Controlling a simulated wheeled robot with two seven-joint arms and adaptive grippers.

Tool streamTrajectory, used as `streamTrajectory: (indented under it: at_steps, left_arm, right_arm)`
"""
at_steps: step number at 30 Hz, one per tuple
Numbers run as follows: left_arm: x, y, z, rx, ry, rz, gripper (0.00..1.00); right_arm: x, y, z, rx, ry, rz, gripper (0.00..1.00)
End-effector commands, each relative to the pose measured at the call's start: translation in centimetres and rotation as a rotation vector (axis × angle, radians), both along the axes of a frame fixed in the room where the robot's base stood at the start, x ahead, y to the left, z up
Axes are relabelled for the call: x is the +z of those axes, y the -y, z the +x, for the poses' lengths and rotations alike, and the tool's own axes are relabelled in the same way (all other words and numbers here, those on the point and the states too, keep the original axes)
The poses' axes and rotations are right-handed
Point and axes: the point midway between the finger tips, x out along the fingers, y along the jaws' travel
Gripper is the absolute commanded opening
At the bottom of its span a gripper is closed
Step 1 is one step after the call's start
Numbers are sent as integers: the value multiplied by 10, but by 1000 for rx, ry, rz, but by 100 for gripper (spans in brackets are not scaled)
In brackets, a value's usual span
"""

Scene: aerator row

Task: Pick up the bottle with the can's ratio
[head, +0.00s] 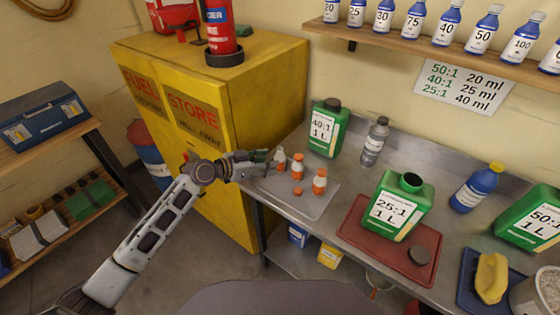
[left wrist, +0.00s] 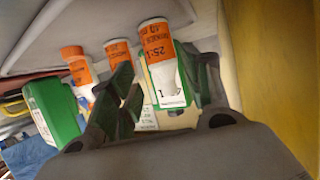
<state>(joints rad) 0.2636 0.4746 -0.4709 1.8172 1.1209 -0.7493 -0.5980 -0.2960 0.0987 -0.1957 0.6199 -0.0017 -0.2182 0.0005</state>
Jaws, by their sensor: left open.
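An uncapped green can (head: 399,205) labelled 25:1, 1 L stands on a red tray (head: 350,235). Three small white bottles with orange labels stand on a grey tray (head: 318,206): a left one (head: 280,158), a middle one (head: 297,166) and a right one (head: 319,182). My left gripper (head: 265,158) is open beside the left bottle. In the left wrist view the open fingers (left wrist: 162,90) point toward a bottle labelled 25:1 (left wrist: 155,42), which shows between them. The other two bottles' ratios cannot be read. My right gripper is not in view.
A capped 40:1 can (head: 327,130) and a grey bottle (head: 374,145) stand behind the trays. A blue bottle (head: 476,188) and a 50:1 can (head: 530,220) are on the right. A yellow cabinet (head: 240,120) stands close behind my left arm. A ratio chart (head: 464,86) hangs above the bench.

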Motion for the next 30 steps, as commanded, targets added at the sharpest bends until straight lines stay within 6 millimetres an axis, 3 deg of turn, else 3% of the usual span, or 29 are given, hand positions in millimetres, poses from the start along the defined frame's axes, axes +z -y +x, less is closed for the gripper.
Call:
streamTrajectory:
  at_steps: [30]
  left_arm:
    - [-15,27,22,0,-2,-1,48]
  right_arm:
    - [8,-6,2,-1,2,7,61]
